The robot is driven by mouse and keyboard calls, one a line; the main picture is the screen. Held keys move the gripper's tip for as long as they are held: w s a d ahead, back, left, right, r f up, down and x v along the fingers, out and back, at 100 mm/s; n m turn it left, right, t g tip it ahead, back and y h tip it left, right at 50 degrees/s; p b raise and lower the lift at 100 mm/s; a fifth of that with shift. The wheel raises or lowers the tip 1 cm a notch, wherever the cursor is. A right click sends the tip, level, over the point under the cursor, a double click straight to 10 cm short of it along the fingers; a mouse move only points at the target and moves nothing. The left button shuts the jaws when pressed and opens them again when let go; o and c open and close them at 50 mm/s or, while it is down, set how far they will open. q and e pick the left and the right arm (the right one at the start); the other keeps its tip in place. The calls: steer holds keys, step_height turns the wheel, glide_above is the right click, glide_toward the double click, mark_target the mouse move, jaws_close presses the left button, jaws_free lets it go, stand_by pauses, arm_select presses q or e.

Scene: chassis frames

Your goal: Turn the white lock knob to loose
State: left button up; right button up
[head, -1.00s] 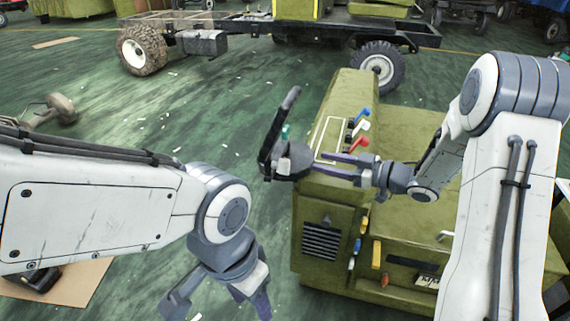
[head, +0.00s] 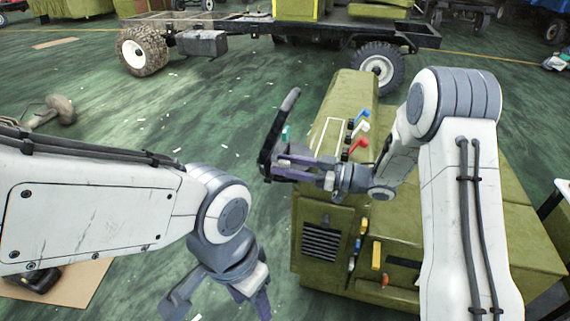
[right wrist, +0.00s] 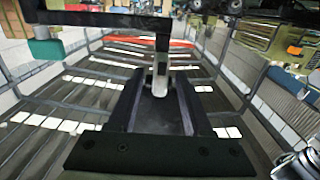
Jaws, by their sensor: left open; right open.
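A pale white-grey knob (right wrist: 160,72), which looks like the white lock knob, stands between the finger ends of my right gripper (right wrist: 163,95) in the right wrist view. The fingers are open around it; I cannot tell whether they touch it. In the head view, my right gripper (head: 284,167) is at the lower part of a black bent frame (head: 266,145), left of the olive machine (head: 345,90), and the knob is hidden there. My left gripper (head: 216,298) is open and empty, low over the floor.
Blue (head: 362,113), white (head: 360,126) and red (head: 357,146) levers stand on the machine's top, close to my right wrist. A teal piece (head: 286,132) is beside the black frame. A wheeled chassis (head: 240,22) stands behind. Green floor at left is largely clear.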

steer(key=shift+a, duration=0.1)
jaws_close()
steer(key=n+b, duration=0.3)
steer(key=shift+s+f, duration=0.1)
steer(key=shift+f, duration=0.15)
steer(key=shift+s+a+f+n+b, duration=0.1)
steer(key=shift+s+f+n+b, duration=0.05)
steer(key=shift+n+b, duration=2.7)
steer(key=shift+s+f+n+b, duration=0.1)
steer(key=shift+n+b, duration=2.1)
steer(key=shift+b, duration=1.1)
steer(key=shift+s+a+f+n+b, duration=0.1)
steer(key=shift+s+f+n+b, duration=0.05)
steer(key=shift+n+b, duration=2.7)
steer(key=shift+m+b, duration=0.3)
